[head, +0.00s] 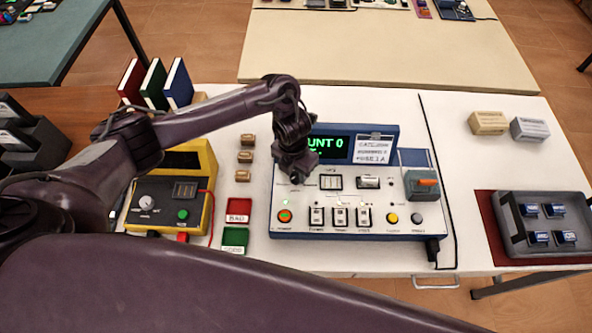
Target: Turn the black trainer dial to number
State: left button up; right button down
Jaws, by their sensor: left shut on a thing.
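The trainer (345,218) is a white and blue panel on the white table, with a display (326,147) showing green text that reads "UNT 0" where visible. My left gripper (297,174) points down over the upper left part of the panel, just left of the display. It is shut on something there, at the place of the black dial. The gripper hides the dial, so its pointer and number marks cannot be read. My right gripper is not in view.
A yellow meter (205,157) stands left of the trainer, with small brown blocks (246,157) and red and green trays (237,212) between. A grey tray (510,220) of blue parts is at the right. A black cable runs along the trainer's right side.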

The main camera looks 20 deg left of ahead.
pick_arm(q)
jog(key=shift+n, duration=0.7)
jog(key=shift+r+n+p, duration=0.1)
jog(key=shift+n+p, duration=0.3)
jog(key=shift+n, duration=0.3)
jog(key=n+p, duration=0.2)
jog(key=n, duration=0.3)
jog(key=shift+s, duration=0.1)
jog(key=n+p, duration=0.3)
jog(key=n, duration=0.3)
jog(key=shift+n+t+p, duration=0.3)
jog(key=shift+p, duration=0.1)
jog(key=shift+n+p, duration=0.7)
jog(key=shift+n, duration=1.1)
jog(key=o, duration=1)
